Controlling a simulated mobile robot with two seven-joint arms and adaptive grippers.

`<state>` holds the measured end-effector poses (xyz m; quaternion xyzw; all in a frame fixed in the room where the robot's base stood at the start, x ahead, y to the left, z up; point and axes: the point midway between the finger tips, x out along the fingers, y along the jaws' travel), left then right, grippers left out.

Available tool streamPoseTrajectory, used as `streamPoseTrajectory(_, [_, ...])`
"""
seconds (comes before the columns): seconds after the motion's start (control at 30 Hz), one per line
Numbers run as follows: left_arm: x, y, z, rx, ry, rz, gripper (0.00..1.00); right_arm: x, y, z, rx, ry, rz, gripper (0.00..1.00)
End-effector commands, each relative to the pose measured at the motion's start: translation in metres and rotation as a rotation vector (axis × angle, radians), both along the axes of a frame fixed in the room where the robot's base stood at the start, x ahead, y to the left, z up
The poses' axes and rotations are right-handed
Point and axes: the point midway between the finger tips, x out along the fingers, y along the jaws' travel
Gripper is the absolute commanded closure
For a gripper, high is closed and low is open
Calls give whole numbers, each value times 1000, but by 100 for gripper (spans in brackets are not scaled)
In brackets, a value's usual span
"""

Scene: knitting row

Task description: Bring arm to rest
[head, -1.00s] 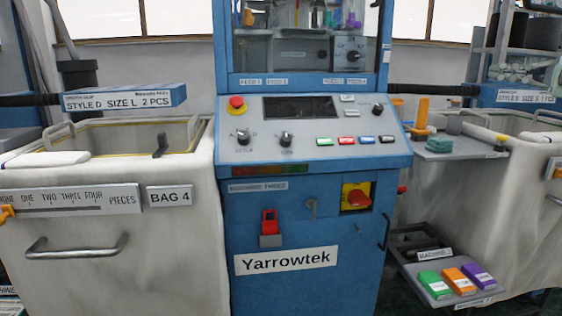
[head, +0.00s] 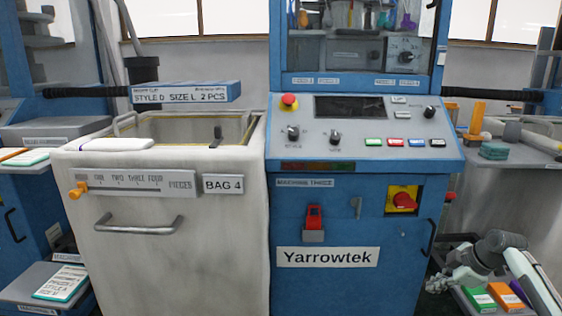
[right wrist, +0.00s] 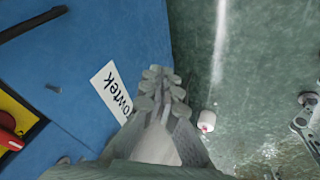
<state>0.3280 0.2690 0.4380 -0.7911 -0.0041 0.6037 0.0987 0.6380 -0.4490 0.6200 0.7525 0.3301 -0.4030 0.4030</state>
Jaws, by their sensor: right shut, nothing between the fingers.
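My right arm (head: 530,285) comes in at the lower right of the head view. Its gripper (head: 440,284) is beside the lower right side of the blue machine (head: 326,285), above the low shelf. In the right wrist view the gripper's fingers (right wrist: 161,86) are shut together with nothing between them. My left gripper is in neither view.
A cream bin (head: 180,260) marked BAG 4 stands left of the machine. A red rotary switch (head: 403,199) juts from the machine's front. Green (head: 478,299) and orange (head: 506,296) blocks lie on the low right shelf. Green floor (right wrist: 245,60) shows beside the machine.

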Motion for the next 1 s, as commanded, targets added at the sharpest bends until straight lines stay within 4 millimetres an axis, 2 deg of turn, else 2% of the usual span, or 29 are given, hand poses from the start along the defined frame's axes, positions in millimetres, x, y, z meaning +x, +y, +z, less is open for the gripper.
streamPoseTrajectory(0.03, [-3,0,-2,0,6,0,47,-22,21,-36,1,53,-50,100])
streamPoseTrajectory(0.1, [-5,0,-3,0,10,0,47,-52,45,-75,-2,109,-140,100])
streamPoseTrajectory(0.17, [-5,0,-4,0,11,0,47,-81,65,-105,-2,151,-222,100])
streamPoseTrajectory(0.2, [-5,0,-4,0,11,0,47,-102,79,-123,0,173,-282,100])
streamPoseTrajectory(0.27, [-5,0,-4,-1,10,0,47,-136,100,-147,4,202,-378,100])
streamPoseTrajectory(0.3, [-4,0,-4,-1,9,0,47,-159,114,-160,9,215,-444,100])
streamPoseTrajectory(0.4, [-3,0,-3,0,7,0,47,-217,144,-181,31,234,-621,100])
streamPoseTrajectory(0.53, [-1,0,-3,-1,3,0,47,-274,169,-187,65,229,-821,100])
streamPoseTrajectory(0.6, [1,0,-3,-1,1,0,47,-293,175,-186,77,222,-896,100])
streamPoseTrajectory(0.7, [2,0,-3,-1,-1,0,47,-307,179,-184,89,214,-959,100])
streamPoseTrajectory(1.0, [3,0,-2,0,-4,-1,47,-310,180,-183,92,210,-977,100])
